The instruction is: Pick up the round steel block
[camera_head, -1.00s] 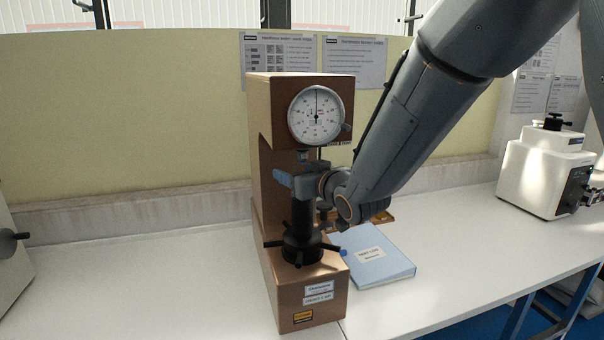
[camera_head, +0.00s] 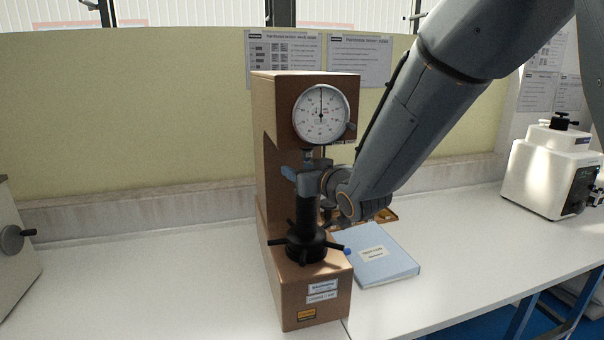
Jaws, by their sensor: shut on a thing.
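A copper-brown hardness tester (camera_head: 268,160) with a round white dial stands in the middle of the table. My gripper (camera_head: 300,179) reaches in from the right, between the tester's upper head and its black spindle (camera_head: 306,242). It is shut on the round steel block, just below the indenter. The block itself is hidden by the gripper, so I cannot make out its outline.
A blue binder (camera_head: 385,262) lies right of the tester, with a brownish tray (camera_head: 388,216) behind it, partly covered by my arm. A white machine (camera_head: 552,168) stands far right; another machine edge (camera_head: 14,270) is far left. The left tabletop is clear.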

